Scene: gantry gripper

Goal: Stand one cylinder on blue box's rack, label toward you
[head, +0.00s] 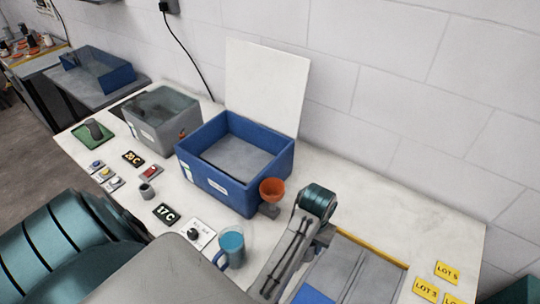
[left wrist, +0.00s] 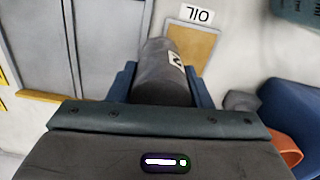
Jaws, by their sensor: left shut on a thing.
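In the left wrist view my left gripper (left wrist: 161,82) is shut on a dark grey cylinder (left wrist: 165,65), one blue finger on each side of it. A white label with a dark letter shows on the cylinder's right side. In the head view the left hand and cylinder cannot be made out; a grey arm link of mine ends at a teal joint right of the blue box. The blue box (head: 215,188) stands open at mid-table with a grey floor inside. A separate rack in it cannot be made out. My right gripper is not in view.
A white panel (head: 267,85) rises behind the box. A blue mug (head: 232,248) stands in front. A grey box (head: 158,125) and a green mat (head: 82,138) with a dark cylinder (head: 95,129) are left.

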